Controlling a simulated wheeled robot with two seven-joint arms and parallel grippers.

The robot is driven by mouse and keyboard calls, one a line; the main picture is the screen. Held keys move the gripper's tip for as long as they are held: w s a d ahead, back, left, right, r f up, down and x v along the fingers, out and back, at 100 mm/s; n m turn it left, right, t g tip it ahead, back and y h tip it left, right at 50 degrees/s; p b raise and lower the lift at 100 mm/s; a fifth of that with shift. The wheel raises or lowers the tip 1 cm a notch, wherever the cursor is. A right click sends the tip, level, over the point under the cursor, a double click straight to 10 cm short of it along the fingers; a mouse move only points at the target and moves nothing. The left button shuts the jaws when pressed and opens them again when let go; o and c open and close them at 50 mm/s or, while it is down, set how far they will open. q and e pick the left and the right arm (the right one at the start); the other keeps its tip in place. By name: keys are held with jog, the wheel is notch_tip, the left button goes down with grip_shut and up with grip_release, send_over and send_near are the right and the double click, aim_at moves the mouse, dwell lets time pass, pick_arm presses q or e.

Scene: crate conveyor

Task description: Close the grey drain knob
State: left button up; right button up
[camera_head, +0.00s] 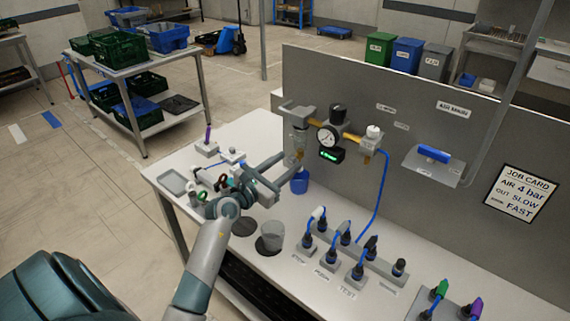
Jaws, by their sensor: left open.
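The air unit on the grey back panel has a clear filter bowl (299,139) at its left end, with an amber bottom. I cannot make out the grey drain knob; the bowl's lower end is close to my left gripper's fingertips, which may cover it. My left gripper (289,163) is open, its two fingers reaching right toward the underside of the bowl. I cannot tell whether they touch anything. A blue cup (299,184) stands on the bench below the bowl. My right gripper is out of view.
Right of the bowl are a round gauge (328,137), a black knob (338,112) and a white-topped valve (373,133) with a blue hose. A grey cup (271,234) and several hose connectors stand on the white bench (345,205). Small fittings crowd the bench's left end.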

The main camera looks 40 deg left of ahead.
pick_arm(q)
grip_shut()
